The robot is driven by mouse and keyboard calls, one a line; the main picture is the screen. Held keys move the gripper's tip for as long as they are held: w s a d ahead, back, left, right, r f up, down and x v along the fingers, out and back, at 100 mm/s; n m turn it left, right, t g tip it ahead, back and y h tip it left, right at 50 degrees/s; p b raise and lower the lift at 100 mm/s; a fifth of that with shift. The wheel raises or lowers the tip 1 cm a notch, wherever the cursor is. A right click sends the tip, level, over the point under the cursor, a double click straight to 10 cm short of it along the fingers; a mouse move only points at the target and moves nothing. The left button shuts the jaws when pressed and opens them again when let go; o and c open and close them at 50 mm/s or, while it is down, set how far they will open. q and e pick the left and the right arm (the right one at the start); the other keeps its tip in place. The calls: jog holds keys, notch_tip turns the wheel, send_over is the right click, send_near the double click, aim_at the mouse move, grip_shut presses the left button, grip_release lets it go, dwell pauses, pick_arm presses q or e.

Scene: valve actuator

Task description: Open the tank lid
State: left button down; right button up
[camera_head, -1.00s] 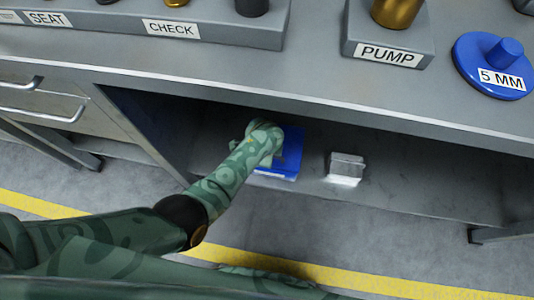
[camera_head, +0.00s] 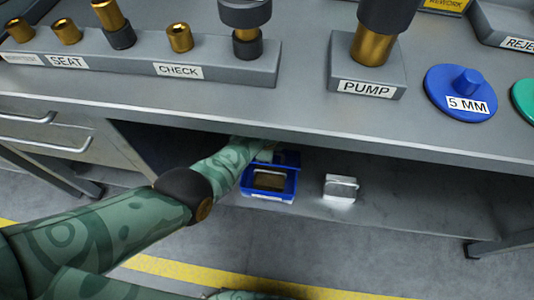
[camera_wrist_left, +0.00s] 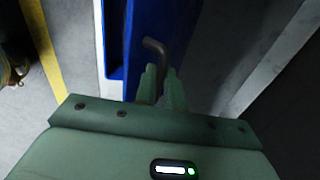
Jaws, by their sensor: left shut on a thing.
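The tank (camera_head: 268,197) is a blue box on the shelf under the bench. Its top is open at the front and shows a brownish inside. The blue lid (camera_head: 290,160) stands raised at the back of the tank. My left gripper (camera_head: 265,153) is at the lid, partly hidden by the forearm and the bench edge. In the left wrist view, my left gripper (camera_wrist_left: 160,75) is shut on a dark bent handle (camera_wrist_left: 154,46) in front of the blue lid (camera_wrist_left: 180,25). My right gripper is not in view.
A small grey-white box (camera_head: 340,188) stands on the shelf to the right of the tank. The bench front edge (camera_head: 350,142) overhangs the shelf. On top are the PUMP block (camera_head: 368,75), the SEAT and CHECK rack and a blue 5 MM disc (camera_head: 460,92). The shelf further right is clear.

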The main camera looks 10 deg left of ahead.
pick_arm(q)
jog(key=shift+a+f, duration=0.15)
jog(key=c, duration=1.5)
grip_release()
jog(key=shift+f, duration=0.15)
jog(key=shift+w, duration=0.1)
